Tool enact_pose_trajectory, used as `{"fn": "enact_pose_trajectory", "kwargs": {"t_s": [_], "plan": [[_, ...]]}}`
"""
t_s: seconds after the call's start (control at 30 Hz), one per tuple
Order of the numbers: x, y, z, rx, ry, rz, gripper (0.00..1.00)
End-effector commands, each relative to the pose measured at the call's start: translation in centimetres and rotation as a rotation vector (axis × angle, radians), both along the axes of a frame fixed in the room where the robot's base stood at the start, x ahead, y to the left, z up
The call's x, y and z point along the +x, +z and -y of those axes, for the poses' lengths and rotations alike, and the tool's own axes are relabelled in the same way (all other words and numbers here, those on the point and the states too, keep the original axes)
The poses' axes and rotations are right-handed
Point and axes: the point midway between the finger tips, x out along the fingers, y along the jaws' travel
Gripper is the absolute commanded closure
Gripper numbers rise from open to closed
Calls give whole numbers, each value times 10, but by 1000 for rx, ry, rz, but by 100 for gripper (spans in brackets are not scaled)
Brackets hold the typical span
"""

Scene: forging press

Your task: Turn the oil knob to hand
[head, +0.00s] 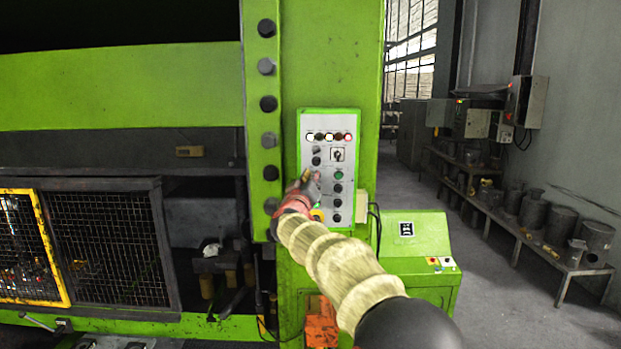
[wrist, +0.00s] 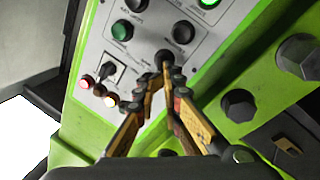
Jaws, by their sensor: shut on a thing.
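The grey control panel (head: 326,125) is on the green press column. My gripper (head: 312,180) is at its left column of controls, and the arm hides part of the panel. In the wrist view my gripper (wrist: 168,72) has its yellow-and-black fingers closed together on a small black knob (wrist: 165,55) standing out from the panel. The fingertips cover much of this knob, and its label and pointer position cannot be read. Another black knob (wrist: 182,32) is just beyond the fingertips.
A selector switch (head: 338,154) and a row of indicator lamps (head: 329,136) are on the upper panel. Large dark bolts (wrist: 238,105) stand out beside the panel. A green pedestal box (head: 425,235) stands right of the column.

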Motion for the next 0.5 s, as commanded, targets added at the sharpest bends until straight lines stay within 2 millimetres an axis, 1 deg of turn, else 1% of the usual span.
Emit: {"fn": "enact_pose_trajectory", "kwargs": {"t_s": [0.03, 0.5], "plan": [[0, 6, 5, 1, -8, 8, 100], [-1, 8, 7, 2, -8, 10, 100]]}}
